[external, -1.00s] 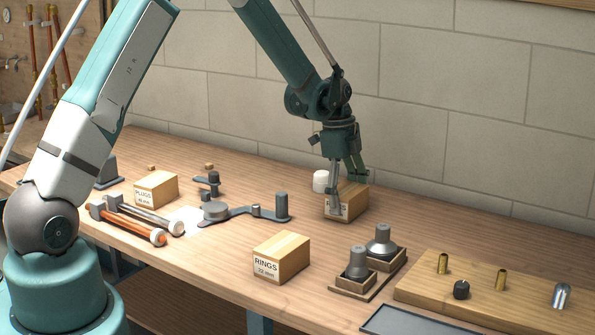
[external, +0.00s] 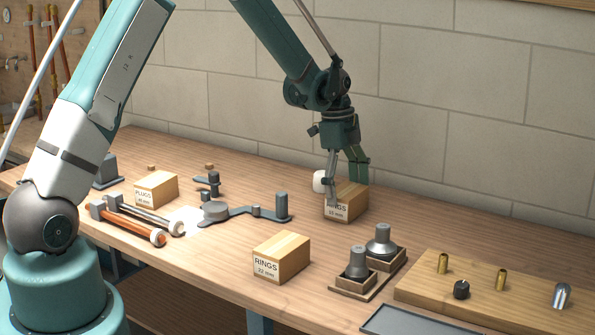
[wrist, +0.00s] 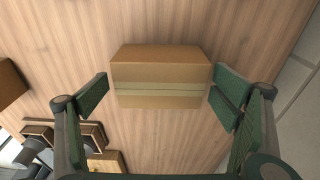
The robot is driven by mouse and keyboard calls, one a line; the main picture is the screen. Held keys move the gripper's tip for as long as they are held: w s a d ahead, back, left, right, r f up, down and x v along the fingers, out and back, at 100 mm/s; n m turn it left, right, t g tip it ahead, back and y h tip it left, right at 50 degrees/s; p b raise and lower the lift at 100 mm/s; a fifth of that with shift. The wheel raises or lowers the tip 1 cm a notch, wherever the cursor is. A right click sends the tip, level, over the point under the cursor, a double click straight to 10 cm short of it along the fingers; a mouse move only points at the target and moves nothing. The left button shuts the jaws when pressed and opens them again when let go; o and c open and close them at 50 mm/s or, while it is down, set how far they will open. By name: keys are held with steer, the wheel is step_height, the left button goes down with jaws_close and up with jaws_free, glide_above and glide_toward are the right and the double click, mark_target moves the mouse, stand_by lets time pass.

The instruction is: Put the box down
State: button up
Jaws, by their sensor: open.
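A cardboard box (external: 346,207) with a partly hidden label ending in "NGS" rests on the bench near the back wall. My gripper (external: 346,188) is over it from above, with its fingers open on either side. In the wrist view the box (wrist: 160,68) lies between the spread green finger pads of my gripper (wrist: 160,88). A gap shows at the left pad; the right pad is very close to the box, and I cannot tell whether it touches.
A "RINGS 22 mm" box (external: 281,258) stands nearer the front, and a "PLUGS" box (external: 156,189) at left. A white cylindrical thing (external: 319,181) is just left of the gripped-over box. Fittings stand on a wooden board (external: 480,285) at right.

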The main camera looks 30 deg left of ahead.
mark_target(342, 188)
steer(key=r, duration=0.3)
steer(key=a+r, duration=0.1)
steer(key=r, duration=0.5)
steer(key=shift+a+r, duration=0.25)
steer(key=shift+r, duration=0.05)
steer(key=s+a+r+n+t, duration=0.2)
steer(key=s+a+r+n, duration=0.15)
steer(key=s+r, duration=0.55)
steer(key=s+a+r+n+t, duration=0.1)
steer(key=s+a+r+n, duration=0.1)
steer(key=s+r+n, duration=0.55)
steer(key=s+a+r+n+t+y, duration=0.1)
steer(key=s+a+n+t, duration=0.1)
steer(key=s, duration=1.1)
steer(key=s+a+r+n+t, duration=0.1)
steer(key=s+n, duration=0.4)
steer(key=s, duration=0.8)
steer(key=shift+s+a+t+y, duration=0.4)
steer(key=shift+a+t, duration=0.2)
steer(key=shift+a, duration=0.7)
